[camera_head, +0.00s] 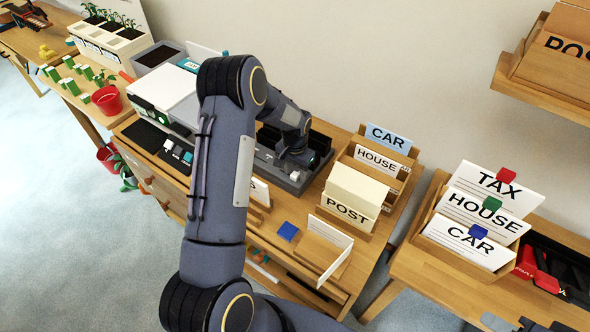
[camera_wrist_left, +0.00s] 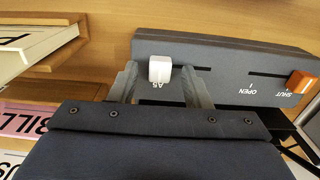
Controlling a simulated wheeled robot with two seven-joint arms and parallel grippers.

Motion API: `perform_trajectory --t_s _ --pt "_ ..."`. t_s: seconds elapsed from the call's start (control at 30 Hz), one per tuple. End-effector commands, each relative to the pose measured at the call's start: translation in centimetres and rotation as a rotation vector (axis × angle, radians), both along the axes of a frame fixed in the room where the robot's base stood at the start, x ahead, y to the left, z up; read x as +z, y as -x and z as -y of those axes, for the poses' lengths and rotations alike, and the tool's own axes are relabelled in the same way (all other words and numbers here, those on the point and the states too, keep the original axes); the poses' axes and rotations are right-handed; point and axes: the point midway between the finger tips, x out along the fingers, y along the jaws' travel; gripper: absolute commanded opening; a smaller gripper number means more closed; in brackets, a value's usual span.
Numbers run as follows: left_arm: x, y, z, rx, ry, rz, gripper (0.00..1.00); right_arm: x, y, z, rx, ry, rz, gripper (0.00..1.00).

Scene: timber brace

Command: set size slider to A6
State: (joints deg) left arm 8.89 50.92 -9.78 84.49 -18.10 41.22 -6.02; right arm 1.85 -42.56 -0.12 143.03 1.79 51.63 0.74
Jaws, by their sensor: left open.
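A white slider knob (camera_wrist_left: 159,69) sits in a slot on a dark grey device (camera_wrist_left: 230,62) in the left wrist view. An upside-down label that looks like A5 shows just below the knob. My left gripper (camera_wrist_left: 160,74) is open, with one finger on each side of the knob; I cannot tell whether either finger touches it. Any label A6 is not visible, and the gripper body hides part of the device. In the head view the left gripper (camera_head: 298,158) is over the grey device (camera_head: 292,183), largely covered by my arm. My right gripper is not in view.
An orange knob (camera_wrist_left: 301,82) sits in the same device beside OPEN and SHUT labels. A wooden sorter with CAR (camera_head: 388,138) and HOUSE cards and a POST box (camera_head: 348,211) stand right of the device. A white-topped machine (camera_head: 165,88) is to the left.

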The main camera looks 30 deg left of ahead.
Motion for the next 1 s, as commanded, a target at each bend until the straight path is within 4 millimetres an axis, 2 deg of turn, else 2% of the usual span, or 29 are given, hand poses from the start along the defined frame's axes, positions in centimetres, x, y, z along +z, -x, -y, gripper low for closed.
perform_trajectory --t_s 0.33,0.67,0.87,1.0 --pt "-0.5 0.0 0.0 0.001 0.000 0.000 0.42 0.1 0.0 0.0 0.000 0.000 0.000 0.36" --pt "-0.4 0.0 0.0 0.001 0.000 0.001 0.00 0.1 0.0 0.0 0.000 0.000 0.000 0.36" --pt "-0.5 0.0 -0.1 0.001 0.000 0.001 0.00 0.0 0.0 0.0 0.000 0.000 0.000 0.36" --pt "-0.9 -0.2 -2.0 0.006 -0.002 0.003 0.00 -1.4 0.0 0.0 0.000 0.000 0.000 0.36"
